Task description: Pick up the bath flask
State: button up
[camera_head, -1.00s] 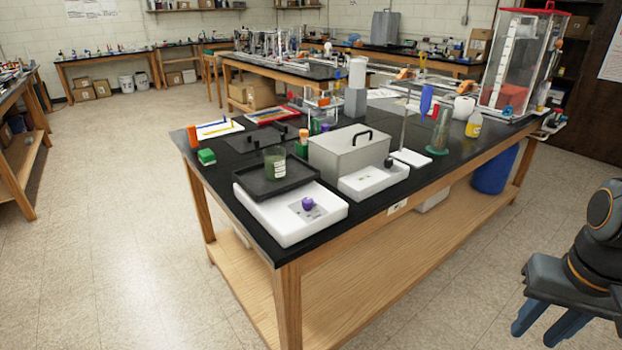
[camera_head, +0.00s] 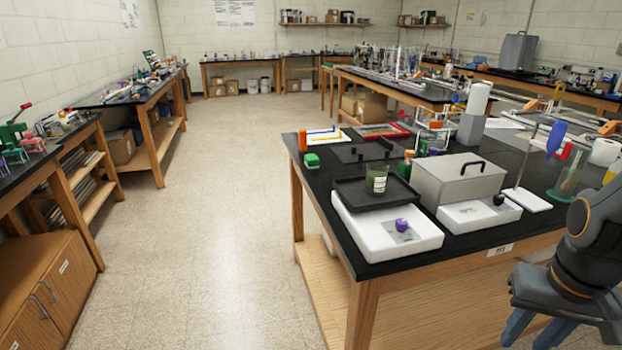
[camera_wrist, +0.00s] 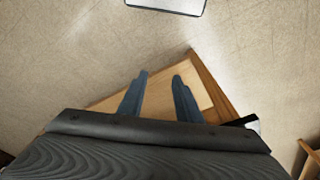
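A dark green glass vessel with a pale label (camera_head: 376,179) stands upright in a black tray on a white unit with a purple knob. It looks like the bath flask, though I cannot read its label. It is near the front left of the black-topped bench. My gripper (camera_head: 530,338) is at the lower right of the head view, low in front of the bench and well apart from the vessel. In the wrist view my gripper (camera_wrist: 160,78) has its two blue fingers spread with nothing between them. The vessel is not in the wrist view.
On the black-topped bench (camera_head: 330,195), a grey lidded box (camera_head: 455,182) stands right of the vessel. A stand with a blue item (camera_head: 554,140) is further right. Wooden benches and a cabinet (camera_head: 45,290) line the left. The floor (camera_head: 215,230) between is clear.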

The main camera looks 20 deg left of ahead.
aim_at(376, 172)
jog(key=u, duration=0.7)
jog(key=i, duration=1.05)
jog(key=u, duration=0.15)
